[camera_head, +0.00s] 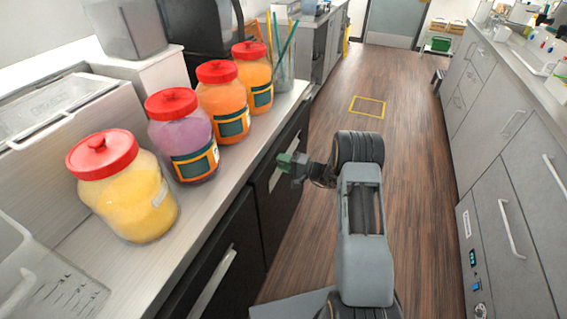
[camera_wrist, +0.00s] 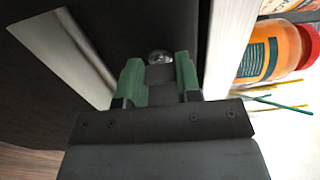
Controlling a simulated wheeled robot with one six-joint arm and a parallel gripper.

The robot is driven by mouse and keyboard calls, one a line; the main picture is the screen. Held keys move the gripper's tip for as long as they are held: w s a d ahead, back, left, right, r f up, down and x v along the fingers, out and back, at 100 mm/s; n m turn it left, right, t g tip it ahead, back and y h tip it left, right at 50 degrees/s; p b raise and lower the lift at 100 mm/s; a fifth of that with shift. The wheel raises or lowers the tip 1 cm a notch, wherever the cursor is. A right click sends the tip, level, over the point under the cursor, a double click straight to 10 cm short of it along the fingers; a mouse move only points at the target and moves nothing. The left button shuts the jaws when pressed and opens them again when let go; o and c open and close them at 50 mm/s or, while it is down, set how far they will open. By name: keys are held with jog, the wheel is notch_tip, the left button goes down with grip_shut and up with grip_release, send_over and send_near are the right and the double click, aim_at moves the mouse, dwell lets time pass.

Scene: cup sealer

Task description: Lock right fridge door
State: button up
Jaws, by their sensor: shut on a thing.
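Under the counter is a black fridge front; its right door (camera_head: 287,180) also fills the upper middle of the wrist view (camera_wrist: 125,20). A small round silver lock (camera_wrist: 160,57) sits on the dark face in the wrist view. My gripper (camera_wrist: 159,72), with green fingers, is at the lock, one finger on each side. It is shut on the lock, though the exact contact is partly hidden between the fingers. In the head view my gripper (camera_head: 290,163) is against the right door just below the counter edge. The left door (camera_head: 235,225) has a silver handle (camera_head: 212,283).
Several red-lidded jars (camera_head: 185,137) stand along the counter (camera_head: 110,275) above the doors. A clear holder with sticks (camera_head: 281,60) stands at its far end. Grey cabinets (camera_head: 500,150) line the right side. The wooden floor (camera_head: 335,140) between is clear.

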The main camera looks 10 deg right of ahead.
jog(key=shift+f+m+b, duration=0.1)
jog(key=shift+m+b, duration=0.2)
jog(key=shift+c, duration=0.2)
jog(key=m+b, duration=0.2)
jog(key=shift+f+m, duration=0.1)
jog(key=shift+m, duration=0.3)
jog(key=m+b, duration=0.2)
jog(key=m, duration=0.3)
jog(key=shift+m, duration=0.3)
jog(key=m, duration=0.4)
jog(key=shift+r, duration=0.2)
jog(key=m, duration=0.4)
jog(key=shift+m+p, duration=0.3)
jog(key=shift+p, duration=0.1)
jog(key=shift+m, duration=0.3)
jog(key=o, duration=0.9)
jog(key=shift+d, duration=0.1)
